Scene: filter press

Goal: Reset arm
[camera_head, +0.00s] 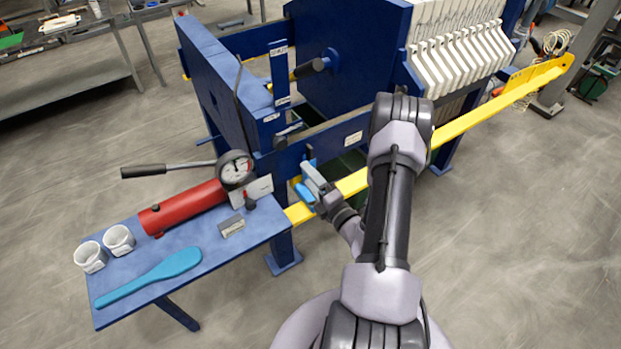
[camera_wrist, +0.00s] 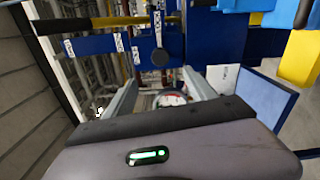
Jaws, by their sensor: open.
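My arm reaches up from the bottom of the head view and bends back down to my gripper (camera_head: 308,187). The gripper is beside the blue filter press (camera_head: 345,45), close to the yellow rail (camera_head: 352,183) and the right end of the blue side table (camera_head: 255,232). In the wrist view, the two grey fingers of my gripper (camera_wrist: 160,92) stand wide apart with nothing held between them. The round pressure gauge (camera_wrist: 172,99) shows beyond the gap between the fingers. I cannot tell from the head view whether the gripper touches the press.
A red pump cylinder (camera_head: 185,207) with a gauge (camera_head: 235,168) and black-handled lever (camera_head: 145,171) lies on the side table. Two white cups (camera_head: 119,239) and a blue paddle (camera_head: 150,274) are there too. White filter plates (camera_head: 462,55) hang at the right.

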